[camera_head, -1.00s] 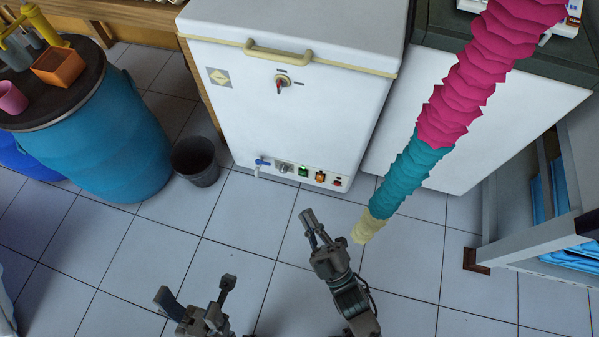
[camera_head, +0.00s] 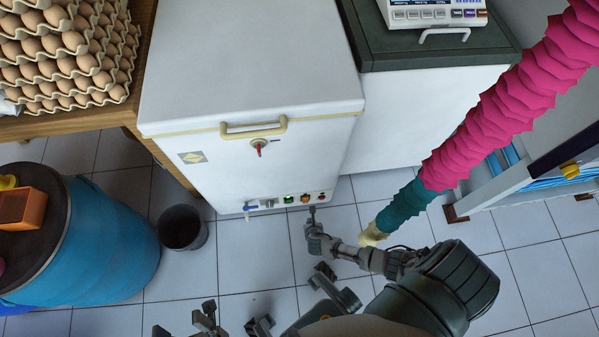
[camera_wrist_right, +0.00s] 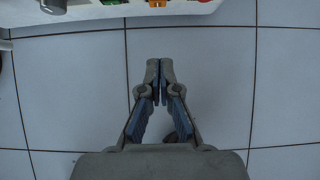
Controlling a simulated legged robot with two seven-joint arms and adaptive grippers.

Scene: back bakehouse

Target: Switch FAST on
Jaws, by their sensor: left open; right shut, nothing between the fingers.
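The white chest freezer (camera_head: 250,75) stands at the back with a row of controls low on its front. The row holds a grey knob (camera_head: 268,204), a green switch (camera_head: 288,199), an orange switch (camera_head: 305,198) and a red part (camera_head: 321,195). I cannot read which is marked FAST. The wrist view cuts off the green switch (camera_wrist_right: 110,2) and orange switch (camera_wrist_right: 157,3) at its top edge. My right gripper (camera_head: 312,211) is shut and empty, in front of and below the orange switch; its fingertips (camera_wrist_right: 160,64) appear apart from the panel. My left gripper (camera_head: 205,318) is open, low over the floor.
A blue tap (camera_head: 248,207) sticks out left of the knob. A dark bin (camera_head: 182,228) and a blue drum (camera_head: 110,240) stand at the left.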

